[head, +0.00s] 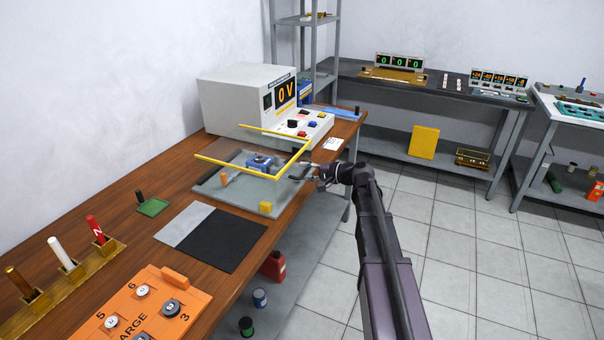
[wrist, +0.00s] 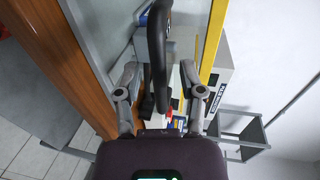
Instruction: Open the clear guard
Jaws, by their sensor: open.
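The clear guard (head: 232,166) has yellow edges and lies about level above a grey tray (head: 232,199) on the wooden bench. A small blue device (head: 262,161) sits under it. A dark handle is at the guard's right side, small in the head view; in the wrist view the black handle (wrist: 157,50) is a curved bar. My gripper (head: 303,175) is at this side of the guard. In the wrist view my gripper (wrist: 158,88) is open, with the handle between its two fingers and space on both sides. A yellow edge (wrist: 212,45) shows beside the right finger.
A white power unit (head: 240,92) stands behind the guard, its display reading 0 V. A yellow block (head: 265,208) and an orange block (head: 224,180) are on the tray. A black mat (head: 222,238) lies nearer.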

